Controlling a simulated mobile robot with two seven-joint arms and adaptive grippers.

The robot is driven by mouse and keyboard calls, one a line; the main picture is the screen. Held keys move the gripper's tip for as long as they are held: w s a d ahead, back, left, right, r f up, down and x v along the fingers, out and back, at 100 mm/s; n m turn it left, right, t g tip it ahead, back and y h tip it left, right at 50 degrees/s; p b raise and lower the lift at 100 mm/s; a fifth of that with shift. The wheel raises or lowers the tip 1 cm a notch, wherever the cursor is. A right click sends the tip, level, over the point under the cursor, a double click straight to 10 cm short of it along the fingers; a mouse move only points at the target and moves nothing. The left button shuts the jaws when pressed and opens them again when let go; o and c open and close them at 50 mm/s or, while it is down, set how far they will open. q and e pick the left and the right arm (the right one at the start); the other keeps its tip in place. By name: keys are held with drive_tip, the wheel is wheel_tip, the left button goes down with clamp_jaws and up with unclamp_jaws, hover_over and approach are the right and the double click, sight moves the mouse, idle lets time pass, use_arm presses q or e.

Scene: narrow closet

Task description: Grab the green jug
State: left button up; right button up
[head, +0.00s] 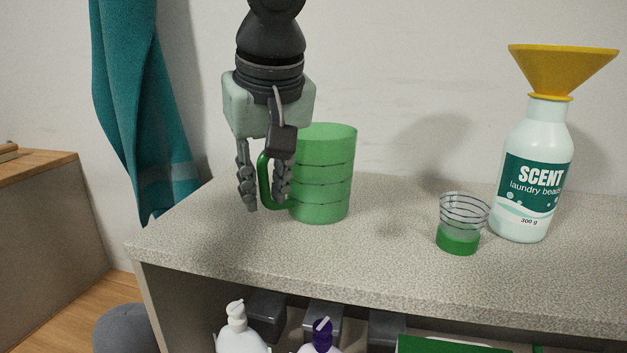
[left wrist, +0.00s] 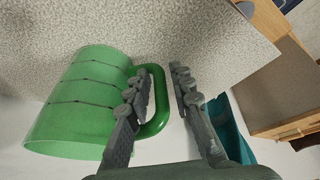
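The green jug (head: 325,180) stands upright on the speckled shelf top, with dark lines around its body and its handle (head: 264,180) towards the left. My left gripper (head: 266,203) points down at the handle. In the left wrist view, the jug (left wrist: 82,105) is on the left, and the handle's outer bar (left wrist: 160,105) lies between the two fingers of my left gripper (left wrist: 160,73). The fingers are apart, with a visible gap between the bar and the right finger. One finger overlaps the handle's opening. My right gripper is not in view.
A small clear cup with green contents (head: 459,237) and a white laundry-beads bottle (head: 526,180) with a yellow funnel (head: 562,68) stand to the right on the shelf top (head: 330,265). A teal towel (head: 140,100) hangs at left. Bottles stand below the shelf top.

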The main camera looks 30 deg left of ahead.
use_arm(q)
drive_tip(key=shift+c, duration=0.3)
clamp_jaws()
drive_tip(key=shift+w+r, duration=0.1)
